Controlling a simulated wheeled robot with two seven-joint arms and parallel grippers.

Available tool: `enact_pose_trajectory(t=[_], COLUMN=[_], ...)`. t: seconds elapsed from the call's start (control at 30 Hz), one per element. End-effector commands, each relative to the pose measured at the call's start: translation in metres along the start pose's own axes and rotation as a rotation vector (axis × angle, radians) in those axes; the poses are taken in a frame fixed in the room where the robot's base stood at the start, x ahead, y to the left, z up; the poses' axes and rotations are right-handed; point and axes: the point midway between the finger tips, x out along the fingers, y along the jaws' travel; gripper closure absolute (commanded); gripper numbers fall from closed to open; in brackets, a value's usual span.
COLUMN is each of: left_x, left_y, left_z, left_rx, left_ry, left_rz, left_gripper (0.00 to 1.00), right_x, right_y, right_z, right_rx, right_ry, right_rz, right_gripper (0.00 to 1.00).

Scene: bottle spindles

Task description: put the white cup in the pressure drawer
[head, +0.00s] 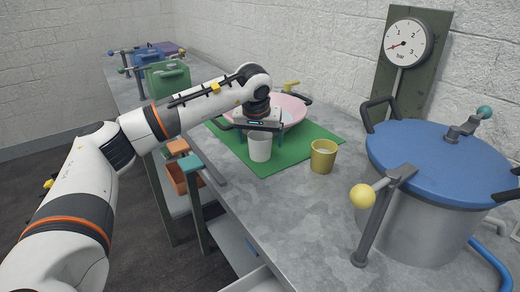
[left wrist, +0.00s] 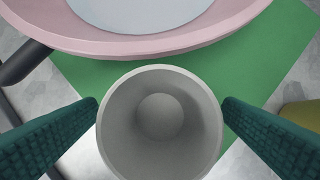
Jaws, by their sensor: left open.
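The white cup (head: 260,151) stands upright near the front edge of the green mat on the bench. In the left wrist view the cup (left wrist: 160,150) is seen from above, empty, with its round mouth facing me. My left gripper (head: 261,138) is over the cup, with one teal finger on each side of it. In the left wrist view the open fingers (left wrist: 160,103) sit close to the rim on both sides. A pale drawer (head: 235,245) stands out below the bench front; I cannot tell whether it is the pressure drawer. My right gripper is not in view.
A pink bowl (head: 292,108) is just behind the cup on the green mat (head: 305,140). A yellow cup (head: 323,157) stands to the right. A blue-lidded pot (head: 440,160) and a pressure gauge (head: 405,42) are further right. An orange bin (head: 177,178) is below the bench.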

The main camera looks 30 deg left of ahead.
Motion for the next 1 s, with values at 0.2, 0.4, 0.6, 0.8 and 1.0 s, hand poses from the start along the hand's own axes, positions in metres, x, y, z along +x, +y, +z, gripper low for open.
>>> enact_pose_trajectory(t=[0.2,0.4,0.6,0.8,1.0], left_x=[0.005,0.005,0.005,0.005,-0.008], left_y=[0.000,0.000,0.000,0.000,0.000], left_z=[0.000,0.000,0.000,0.000,0.006], left_rx=[0.000,0.000,0.000,0.000,-0.001], left_ry=[-0.001,0.000,-0.001,-0.001,-0.003], left_rz=[0.001,0.001,0.000,0.000,-0.001], left_gripper=[0.10,0.30,0.58,0.62,0.62], right_x=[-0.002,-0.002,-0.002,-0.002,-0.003], right_y=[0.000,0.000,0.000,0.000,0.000], right_z=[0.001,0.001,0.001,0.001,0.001], right_rx=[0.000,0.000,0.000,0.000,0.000], right_ry=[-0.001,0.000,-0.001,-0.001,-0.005], right_rz=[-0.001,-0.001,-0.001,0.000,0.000], right_gripper=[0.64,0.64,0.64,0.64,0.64])
